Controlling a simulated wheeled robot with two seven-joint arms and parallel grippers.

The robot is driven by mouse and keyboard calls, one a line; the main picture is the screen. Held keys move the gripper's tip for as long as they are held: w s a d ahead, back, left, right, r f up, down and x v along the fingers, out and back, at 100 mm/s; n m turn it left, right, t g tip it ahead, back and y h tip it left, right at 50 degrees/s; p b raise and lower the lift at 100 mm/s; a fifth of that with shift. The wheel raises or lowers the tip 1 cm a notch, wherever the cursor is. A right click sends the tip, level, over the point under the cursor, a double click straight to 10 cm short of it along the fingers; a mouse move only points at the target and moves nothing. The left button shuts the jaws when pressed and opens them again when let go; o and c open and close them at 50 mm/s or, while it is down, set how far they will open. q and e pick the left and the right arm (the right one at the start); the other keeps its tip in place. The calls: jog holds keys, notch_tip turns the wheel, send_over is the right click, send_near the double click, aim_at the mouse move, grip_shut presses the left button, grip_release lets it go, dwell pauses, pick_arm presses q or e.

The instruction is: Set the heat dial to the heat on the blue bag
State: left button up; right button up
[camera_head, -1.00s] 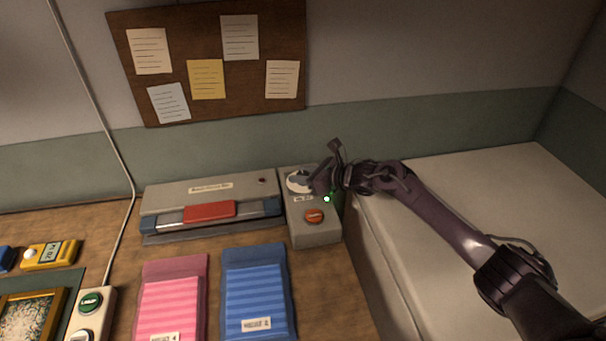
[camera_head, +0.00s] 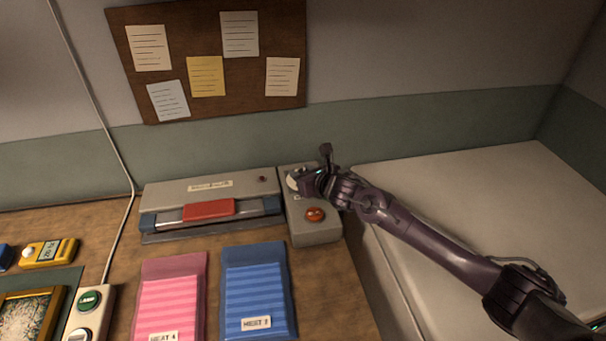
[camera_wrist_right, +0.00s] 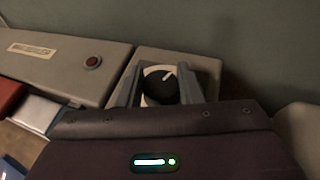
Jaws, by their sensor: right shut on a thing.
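The heat dial (camera_wrist_right: 160,88) is a black knob with a white pointer on a pale disc. It sits at the back of a grey control box (camera_head: 317,234). My right gripper (camera_wrist_right: 158,92) is around the dial, shut on it with a finger on each side. In the head view my right gripper (camera_head: 302,182) covers most of the dial, and only part of the pale disc shows. The pointer tilts up and right in the wrist view. The blue bag (camera_head: 255,285) lies in front of the sealer, with a label reading HEAT and a blurred digit. My left gripper is not in view.
A grey sealer (camera_head: 165,196) with a red bar (camera_head: 209,209) stands left of the box. An orange-red button (camera_head: 315,214) is on the box's front part. A pink bag (camera_head: 170,295) lies left of the blue one. A pale raised surface (camera_head: 480,200) is at the right.

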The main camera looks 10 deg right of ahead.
jog(key=shift+m+t+h+b, duration=0.3)
jog(key=shift+m+h+b, duration=0.45)
jog(key=shift+m+h, duration=0.65)
jog(key=shift+h, duration=0.3)
jog(key=o, duration=1)
jog(key=shift+c, duration=0.2)
jog(key=shift+s, duration=0.1)
jog(key=b+v, duration=0.1)
jog(key=v, duration=0.6)
jog(key=shift+s+r, duration=0.15)
jog(key=shift+s, duration=0.15)
